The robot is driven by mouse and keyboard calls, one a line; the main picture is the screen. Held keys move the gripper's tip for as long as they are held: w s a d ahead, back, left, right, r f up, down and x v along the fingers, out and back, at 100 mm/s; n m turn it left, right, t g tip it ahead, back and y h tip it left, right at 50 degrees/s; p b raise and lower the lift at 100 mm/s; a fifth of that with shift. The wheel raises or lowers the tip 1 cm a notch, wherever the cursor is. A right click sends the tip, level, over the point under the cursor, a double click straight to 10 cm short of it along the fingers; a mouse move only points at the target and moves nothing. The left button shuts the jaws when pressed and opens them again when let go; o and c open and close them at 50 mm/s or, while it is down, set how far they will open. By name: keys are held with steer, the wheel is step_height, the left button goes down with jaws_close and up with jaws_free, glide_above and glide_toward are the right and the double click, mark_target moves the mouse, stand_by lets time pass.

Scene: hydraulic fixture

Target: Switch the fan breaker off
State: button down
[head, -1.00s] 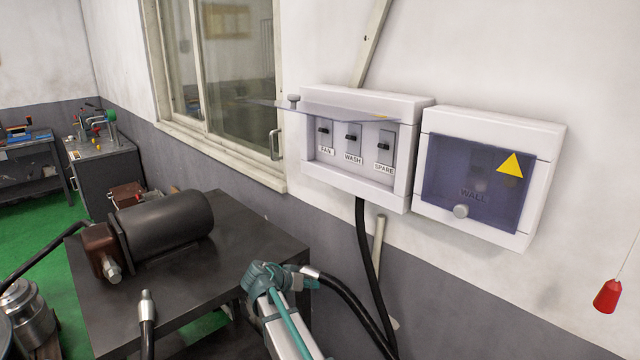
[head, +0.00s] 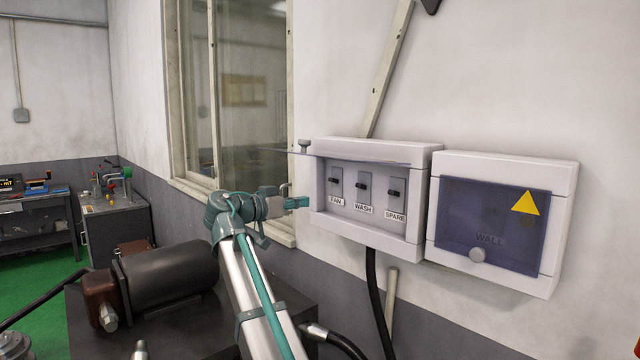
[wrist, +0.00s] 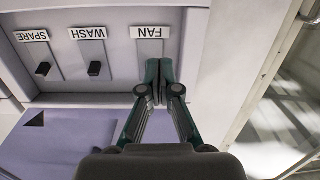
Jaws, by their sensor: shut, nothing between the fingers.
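The open breaker box (head: 432,205) hangs on the wall with its clear lid swung up, nearly edge-on in the head view. Inside are the FAN breaker (head: 335,184), WASH breaker (head: 363,188) and SPARE breaker (head: 395,192), each with a small black toggle. My gripper (head: 303,202) is shut and empty, at the box's left side. In the upside-down wrist view, my shut fingertips (wrist: 155,82) overlap the FAN column just by the FAN label (wrist: 148,33). They hide the FAN toggle there; contact cannot be told. The WASH toggle (wrist: 94,69) is clear beside them.
The raised lid (wrist: 60,135) spans the lower left of the wrist view, close to my fingers. A closed WALL box (head: 565,190) stands to the right. A window (head: 235,100) is on the left. A motor (head: 170,278) sits on a dark table below.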

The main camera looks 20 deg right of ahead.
steer(key=h+b, duration=0.1)
glide_toward(334, 180)
step_height(334, 180, up, 2)
steer(key=a, duration=0.2)
steer(key=shift+r+m, duration=0.15)
steer(key=shift+m, duration=0.25)
steer(key=p+x, duration=0.3)
steer(key=x, duration=0.5)
steer(key=shift+d+r+p, duration=0.1)
steer(key=shift+d+p, duration=0.15)
steer(key=shift+p, duration=0.1)
steer(key=shift+x, duration=0.8)
steer(key=shift+f, duration=0.25)
